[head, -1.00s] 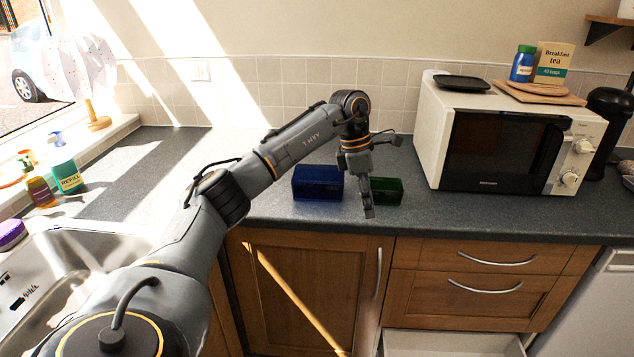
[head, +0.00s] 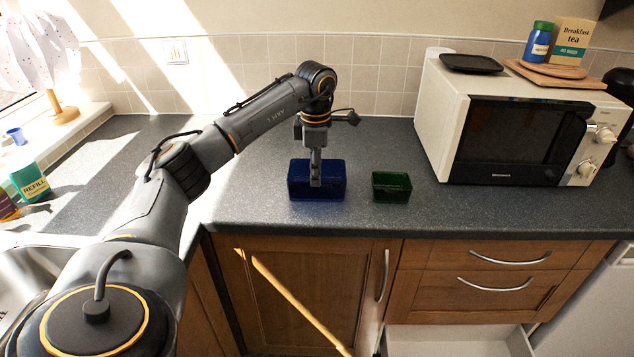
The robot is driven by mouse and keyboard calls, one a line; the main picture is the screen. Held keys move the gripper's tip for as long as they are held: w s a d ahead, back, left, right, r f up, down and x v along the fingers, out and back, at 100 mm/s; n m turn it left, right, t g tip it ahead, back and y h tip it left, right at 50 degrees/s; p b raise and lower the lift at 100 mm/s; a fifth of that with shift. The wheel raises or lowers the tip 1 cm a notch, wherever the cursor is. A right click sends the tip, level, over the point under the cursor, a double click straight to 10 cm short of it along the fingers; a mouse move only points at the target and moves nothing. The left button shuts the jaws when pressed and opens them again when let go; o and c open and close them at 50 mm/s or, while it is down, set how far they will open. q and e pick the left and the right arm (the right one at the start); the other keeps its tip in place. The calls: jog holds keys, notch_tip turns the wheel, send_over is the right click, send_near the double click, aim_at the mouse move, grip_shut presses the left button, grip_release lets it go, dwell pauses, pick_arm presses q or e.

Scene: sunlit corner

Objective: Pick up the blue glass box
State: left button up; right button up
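The blue glass box (head: 334,190) stands on the dark countertop, near its front edge. My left gripper (head: 316,182) points down at the box, its finger overlapping the middle of the box's front in the head view. The finger is seen edge-on, so I cannot tell whether it is open or shut, or whether it touches the box. A green glass box (head: 391,187) stands a little to the right, apart from the blue one. My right gripper is not in view.
A white microwave (head: 520,130) stands to the right with a black tray (head: 471,64) on top. A sink (head: 22,285) is at the lower left. A wall with tiles is behind. The counter (head: 245,170) left of the blue box is clear. An open drawer (head: 455,341) is below.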

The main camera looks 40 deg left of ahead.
aim_at(315, 200)
pick_arm(q)
jog(key=shift+a+f, duration=0.15)
jog(key=shift+f, duration=0.5)
jog(key=f, duration=0.2)
jog(key=f+p, duration=0.1)
jog(key=f, duration=0.1)
jog(key=shift+w+a+f, duration=0.15)
jog(key=shift+a+f, duration=0.05)
jog(key=shift+f, duration=0.25)
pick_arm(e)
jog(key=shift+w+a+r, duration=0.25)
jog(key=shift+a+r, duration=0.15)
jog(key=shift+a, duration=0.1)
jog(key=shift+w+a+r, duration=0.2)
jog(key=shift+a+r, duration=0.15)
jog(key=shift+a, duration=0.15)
pick_arm(q)
grip_shut()
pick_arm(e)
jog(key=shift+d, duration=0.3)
